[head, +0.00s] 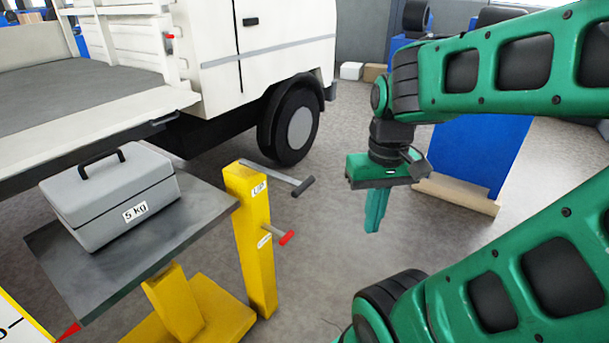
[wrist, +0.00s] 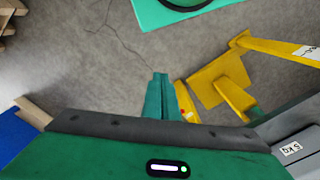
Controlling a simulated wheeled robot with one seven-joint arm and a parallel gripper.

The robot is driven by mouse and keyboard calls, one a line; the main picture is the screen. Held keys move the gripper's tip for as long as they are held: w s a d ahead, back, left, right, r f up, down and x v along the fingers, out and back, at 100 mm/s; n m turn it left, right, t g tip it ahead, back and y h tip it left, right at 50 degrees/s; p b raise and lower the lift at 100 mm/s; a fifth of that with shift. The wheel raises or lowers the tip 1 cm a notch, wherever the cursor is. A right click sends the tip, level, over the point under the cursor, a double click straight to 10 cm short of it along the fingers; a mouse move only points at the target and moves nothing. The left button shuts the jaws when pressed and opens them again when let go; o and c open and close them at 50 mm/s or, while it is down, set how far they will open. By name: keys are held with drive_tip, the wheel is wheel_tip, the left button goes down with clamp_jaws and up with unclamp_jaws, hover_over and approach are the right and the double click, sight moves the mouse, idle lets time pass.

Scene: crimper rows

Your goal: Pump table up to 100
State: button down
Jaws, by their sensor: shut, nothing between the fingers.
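The lift table has a dark grey top (head: 75,272) on a yellow base (head: 215,310), with a grey "5 kg" case (head: 110,200) on it. A yellow post (head: 250,240) stands at its right side. The post carries an upper lever with a dark grip (head: 303,187) and a lower lever with a red tip (head: 287,238). A scale (head: 22,325) with a red pointer (head: 68,332) is cut off at lower left; its reading cannot be told. My gripper (head: 374,228) is shut and empty, pointing down right of both levers, apart from them. Its fingers (wrist: 160,78) show in the wrist view.
A white truck (head: 265,45) with an open bed stands behind the table, its wheel (head: 295,125) behind the post. A blue panel (head: 475,155) on a wooden foot (head: 455,193) stands behind my gripper. The floor between post and gripper is clear.

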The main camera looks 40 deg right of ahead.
drive_tip(key=w+d+r+n, duration=0.1)
drive_tip(key=w+r+n, duration=0.2)
drive_tip(key=w+n, duration=0.4)
drive_tip(key=w+d+r+n, duration=0.1)
drive_tip(key=w+r+n, duration=0.2)
drive_tip(key=w+n, duration=0.35)
wheel_tip(320, 180, up, 3)
drive_tip(key=n+t, duration=0.1)
drive_tip(key=n, duration=1.3)
hover_over(303, 183)
drive_tip(key=s+d, duration=0.1)
drive_tip(key=s, duration=0.2)
drive_tip(key=shift+w, duration=0.15)
drive_tip(key=shift+f, duration=0.1)
drive_tip(key=f, duration=0.4)
drive_tip(key=w+f, duration=0.1)
drive_tip(key=f, duration=0.4)
drive_tip(key=w+f, duration=0.1)
drive_tip(key=f, duration=0.3)
drive_tip(key=shift+a+f, duration=0.35)
drive_tip(key=shift+f, duration=0.05)
